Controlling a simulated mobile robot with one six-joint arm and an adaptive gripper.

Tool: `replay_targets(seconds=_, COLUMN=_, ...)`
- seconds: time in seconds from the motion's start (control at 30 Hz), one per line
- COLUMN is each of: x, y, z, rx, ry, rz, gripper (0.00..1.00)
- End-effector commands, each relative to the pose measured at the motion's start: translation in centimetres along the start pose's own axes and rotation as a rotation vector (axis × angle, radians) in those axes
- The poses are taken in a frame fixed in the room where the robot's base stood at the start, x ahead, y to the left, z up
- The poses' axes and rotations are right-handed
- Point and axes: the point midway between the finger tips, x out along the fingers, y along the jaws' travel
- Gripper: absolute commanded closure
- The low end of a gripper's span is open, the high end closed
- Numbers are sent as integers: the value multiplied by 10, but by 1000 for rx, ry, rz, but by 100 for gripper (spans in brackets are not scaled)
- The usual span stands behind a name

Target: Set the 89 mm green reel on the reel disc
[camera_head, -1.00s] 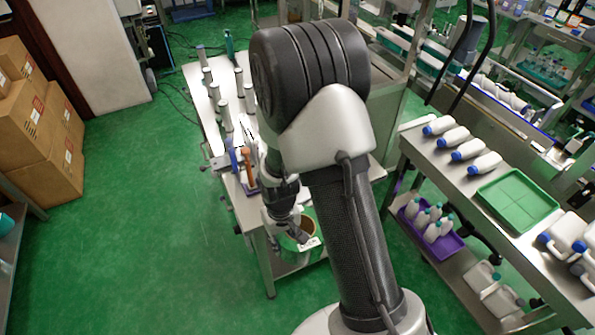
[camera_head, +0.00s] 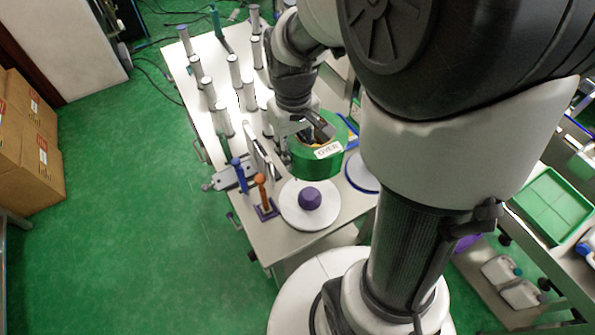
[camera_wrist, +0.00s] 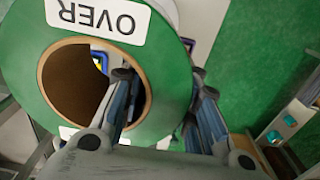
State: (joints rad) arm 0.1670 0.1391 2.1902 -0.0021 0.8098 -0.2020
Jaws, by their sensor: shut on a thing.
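The green reel (camera_head: 305,163) hangs in my gripper (camera_head: 316,130), up and slightly right of the purple hub in the head view. It has a white "OVER" label and a brown core. In the wrist view my gripper (camera_wrist: 160,85) is shut on the wall of the reel (camera_wrist: 165,70), one finger inside the core and one outside. The reel disc (camera_head: 293,212) is a white round plate with a purple hub (camera_head: 310,198) in its middle, bare of any reel. The reel appears raised above the table; its exact height is unclear.
Another white, blue-edged disc (camera_head: 360,178) lies right of the reel disc. An orange post (camera_head: 262,192) and a blue post (camera_head: 239,175) stand to its left. Several grey-topped posts (camera_head: 234,70) stand on the far table. Green floor is open on the left.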

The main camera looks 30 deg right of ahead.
Motion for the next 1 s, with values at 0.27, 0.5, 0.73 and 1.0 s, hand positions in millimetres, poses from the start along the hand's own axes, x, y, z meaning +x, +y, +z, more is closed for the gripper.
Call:
replay_targets(seconds=0.27, x=55, y=0, z=1, rx=0, ry=-4, rz=0, gripper=100)
replay_targets(seconds=0.5, x=109, y=0, z=1, rx=0, ry=-3, rz=0, gripper=100)
replay_targets(seconds=0.73, x=146, y=0, z=1, rx=0, ry=-2, rz=0, gripper=100)
replay_targets(seconds=1.0, x=158, y=0, z=0, rx=0, ry=0, rz=0, gripper=100)
